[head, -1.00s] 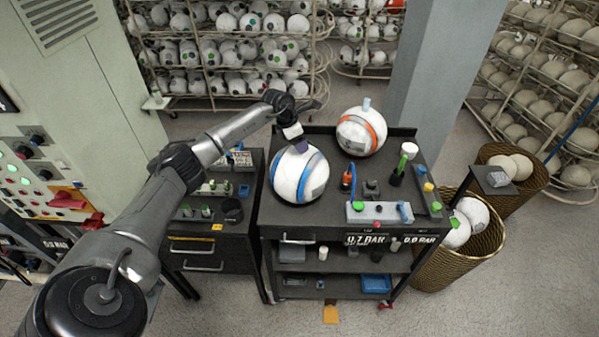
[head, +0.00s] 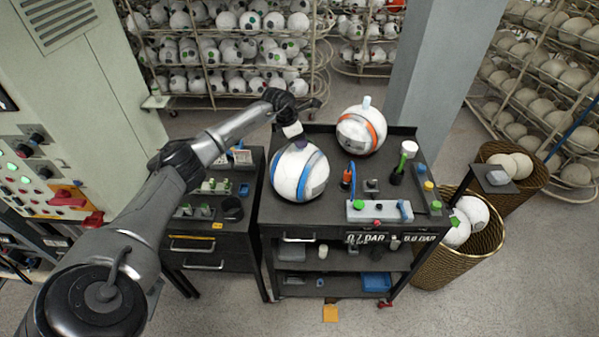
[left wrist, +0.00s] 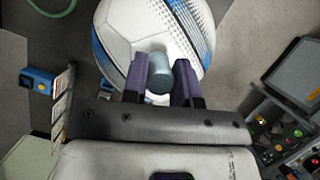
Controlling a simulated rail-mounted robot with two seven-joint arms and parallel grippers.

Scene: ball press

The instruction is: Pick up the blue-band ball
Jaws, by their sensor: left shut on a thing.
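The blue-band ball (head: 299,172), white with blue stripes, is at the left of the black cart top (head: 335,207). In the head view my left gripper (head: 299,141) is at the top of this ball, coming from above and behind. In the left wrist view its two purple fingers (left wrist: 160,80) are shut on a grey-blue cylindrical plug (left wrist: 160,66) that sticks out of the blue-band ball (left wrist: 130,25). From the head view I cannot tell whether the ball touches the cart top. My right gripper is not in view.
An orange-band ball (head: 362,131) stands close by at the back of the cart. A control box (head: 379,211) and small tools stand at the cart's front right. A drawer cabinet (head: 212,217) is left of the cart. Wicker baskets (head: 458,250) stand at the right.

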